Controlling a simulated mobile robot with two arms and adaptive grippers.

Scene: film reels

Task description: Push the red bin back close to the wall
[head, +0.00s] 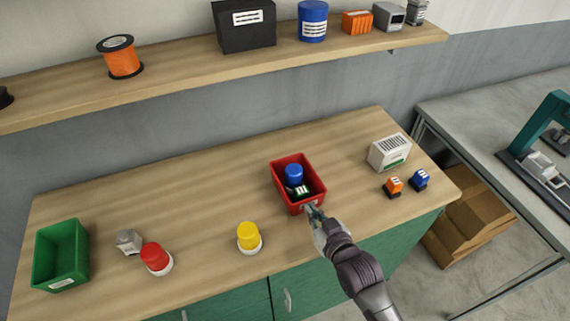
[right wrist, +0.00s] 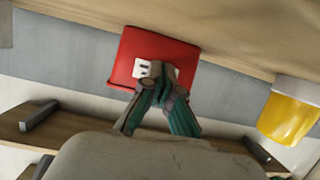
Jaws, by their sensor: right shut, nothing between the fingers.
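The red bin (head: 313,191) stands on the wooden workbench (head: 200,190) a little right of its middle, with a gap of bare wood between it and the grey wall behind. A blue item (head: 293,173) and a dark item with a white label (head: 299,191) lie in it. My right gripper (head: 313,211) is shut and empty at the bin's near side. In the right wrist view the shut fingertips (right wrist: 162,84) overlap the white label on the red bin's front (right wrist: 185,58); contact cannot be told for certain. My left gripper is not in view.
A yellow-topped cylinder (head: 248,236) stands left of my gripper, also in the right wrist view (right wrist: 288,115). A white box (head: 389,152) and small orange (head: 393,186) and blue (head: 420,179) items stand right. A green bin (head: 84,253) is far left. A loaded shelf (head: 190,75) hangs above.

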